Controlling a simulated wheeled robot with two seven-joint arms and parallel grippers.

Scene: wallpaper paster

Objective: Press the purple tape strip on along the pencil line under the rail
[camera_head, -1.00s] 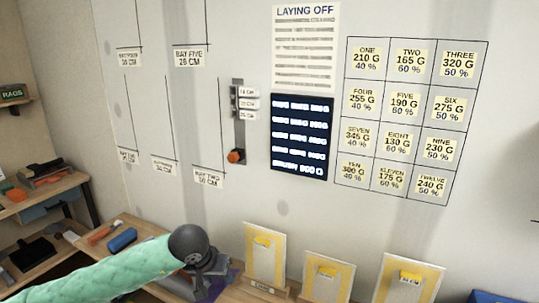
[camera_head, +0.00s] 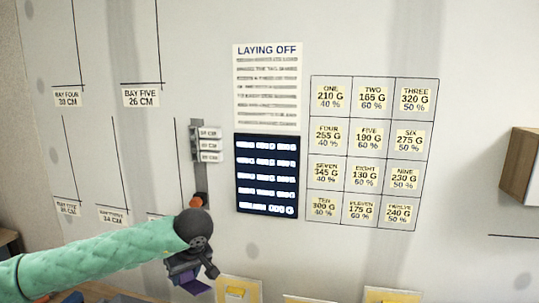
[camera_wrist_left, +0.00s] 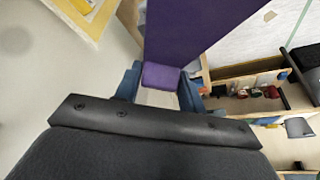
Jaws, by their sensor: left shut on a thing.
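My left gripper (camera_head: 192,272) is in front of the wall at the lower middle of the head view, below the orange-knobbed gauge. In the left wrist view its blue fingers (camera_wrist_left: 160,88) are shut on the end of the purple tape strip (camera_wrist_left: 190,35). The strip extends away from the fingers and out of the top of that view. In the head view only a small purple piece (camera_head: 194,287) shows under the gripper. A thin dark horizontal line (camera_head: 515,237) is on the wall at far right; I cannot tell if it is the pencil line. No rail is identifiable. My right gripper is not in view.
A wooden box (camera_head: 521,167) juts from the wall at right. A notice (camera_head: 266,85), a dark screen (camera_head: 267,175) and a label grid (camera_head: 370,150) are on the wall. Yellow-edged boards (camera_head: 238,291) stand along the bottom.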

